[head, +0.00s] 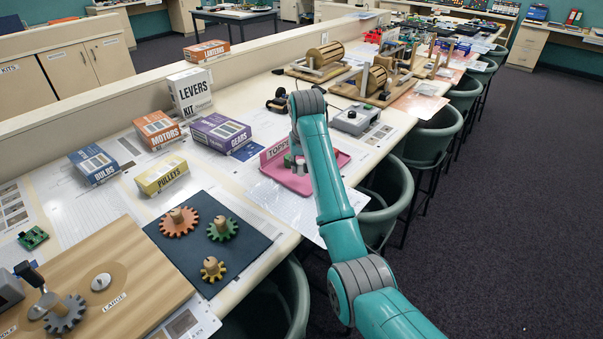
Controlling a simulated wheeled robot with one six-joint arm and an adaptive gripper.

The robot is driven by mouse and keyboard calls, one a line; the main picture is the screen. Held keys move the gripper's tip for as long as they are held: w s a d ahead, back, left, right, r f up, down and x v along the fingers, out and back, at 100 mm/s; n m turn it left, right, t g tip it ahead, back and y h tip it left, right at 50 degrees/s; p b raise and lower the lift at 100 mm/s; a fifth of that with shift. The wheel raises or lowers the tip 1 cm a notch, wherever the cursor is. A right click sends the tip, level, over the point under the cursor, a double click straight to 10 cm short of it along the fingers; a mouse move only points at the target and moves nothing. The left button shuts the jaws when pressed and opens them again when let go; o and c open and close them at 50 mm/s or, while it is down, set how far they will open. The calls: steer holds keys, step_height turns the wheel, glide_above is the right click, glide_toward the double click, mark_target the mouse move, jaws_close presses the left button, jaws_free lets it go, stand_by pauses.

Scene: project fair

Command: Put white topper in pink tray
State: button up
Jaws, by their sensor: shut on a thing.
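The pink tray (297,184) lies on the long table at the middle of the head view, with a sign at its back edge that begins "TOPP". My teal arm crosses in front and hides its right part. My gripper (298,163) is low over the tray, small in the picture and partly covered by my arm. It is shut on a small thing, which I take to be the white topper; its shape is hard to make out. A small green thing (288,159) shows at the gripper's left; I cannot tell what it is.
Several kit boxes, including a purple gears box (221,134), stand left of the tray. A dark mat (176,252) with gears and a wooden board (140,263) lie nearer. A grey device (355,119) and wooden drum models are behind. Chairs line the table's right edge.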

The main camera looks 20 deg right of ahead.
mark_target(301, 174)
steer(key=shift+f, duration=1.65)
steer(key=shift+f, duration=0.1)
steer(key=o, duration=0.9)
